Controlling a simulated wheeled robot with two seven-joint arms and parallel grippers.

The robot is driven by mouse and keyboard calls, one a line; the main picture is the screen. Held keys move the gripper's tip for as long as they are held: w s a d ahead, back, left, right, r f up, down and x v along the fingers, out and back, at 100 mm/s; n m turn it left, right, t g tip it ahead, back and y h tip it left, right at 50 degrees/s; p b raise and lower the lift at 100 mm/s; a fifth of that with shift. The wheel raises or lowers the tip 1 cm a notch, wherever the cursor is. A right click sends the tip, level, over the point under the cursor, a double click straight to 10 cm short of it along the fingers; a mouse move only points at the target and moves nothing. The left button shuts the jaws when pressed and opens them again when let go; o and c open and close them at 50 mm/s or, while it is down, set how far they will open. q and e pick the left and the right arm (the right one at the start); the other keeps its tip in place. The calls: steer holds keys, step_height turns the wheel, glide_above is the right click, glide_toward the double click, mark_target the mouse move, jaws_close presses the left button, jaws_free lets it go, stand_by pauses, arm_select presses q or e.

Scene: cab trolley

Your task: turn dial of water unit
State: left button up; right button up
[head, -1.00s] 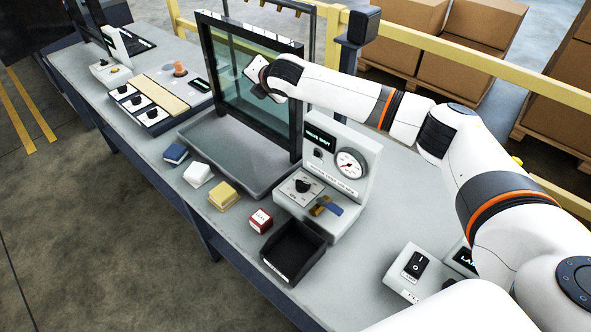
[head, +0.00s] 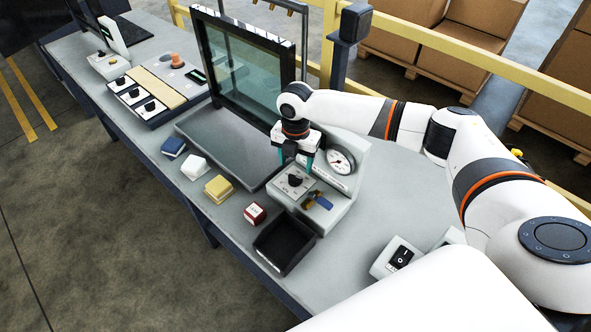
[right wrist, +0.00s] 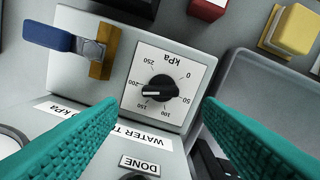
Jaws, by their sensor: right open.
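The water unit (head: 352,190) is a pale console with a round gauge (head: 340,161) and a black dial (head: 294,181) on a white scale plate. In the right wrist view the dial (right wrist: 160,88) sits near the middle, its scale marked 0 to 250 kPa and seen upside down. My right gripper (head: 296,164) is open, pointing down above the dial. Its teal fingers (right wrist: 160,104) show either side of the dial, apart from it, with nothing between them. My left gripper is out of view.
A brass valve with a blue handle (head: 318,200) sits beside the dial. A black bin (head: 285,243) and a red block (head: 254,213) are in front. A glass-fronted frame (head: 240,65) rises behind left. A switch box (head: 397,259) stands at right.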

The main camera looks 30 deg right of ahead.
mark_target(295, 179)
steer(key=shift+f+p, duration=0.35)
steer(key=shift+f, duration=2.35)
steer(key=c, duration=1)
steer(key=shift+r+m+p, duration=0.15)
steer(key=shift+m+p, duration=0.35)
steer(key=shift+p, duration=0.05)
steer(key=shift+m, duration=0.3)
steer(key=o, duration=1)
